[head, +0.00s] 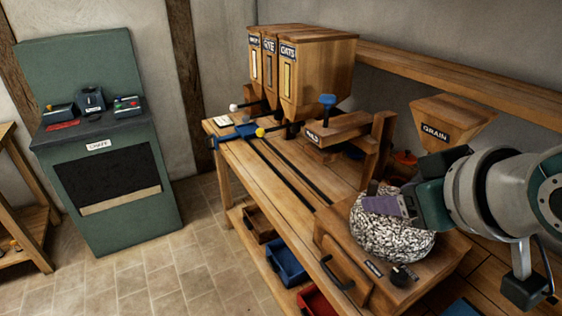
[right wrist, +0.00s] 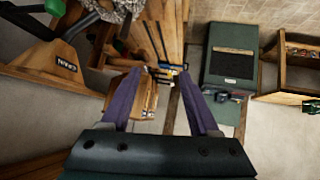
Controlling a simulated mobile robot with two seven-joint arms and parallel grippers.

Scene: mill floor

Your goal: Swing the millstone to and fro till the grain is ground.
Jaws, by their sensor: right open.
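The millstone (head: 385,235) is a round, black-and-white speckled stone on a wooden mill base (head: 335,255) at the right of the bench. A little of the stone (right wrist: 122,8) shows at the top left edge in the right wrist view. My right gripper (head: 372,204) has purple fingers and appears in front of the stone's upper part in the head view; I cannot tell whether it touches. In the right wrist view the gripper (right wrist: 158,96) is open with nothing held between its fingers. The wooden grain hopper (head: 440,122) hangs behind my right arm. My left gripper is not in view.
A wooden post and arm (head: 340,130) with a blue knob stand behind the stone. A triple wooden hopper (head: 318,60) is at the back of the bench (head: 290,182). A green chaff cabinet (head: 105,165) stands left, with clear tiled floor between.

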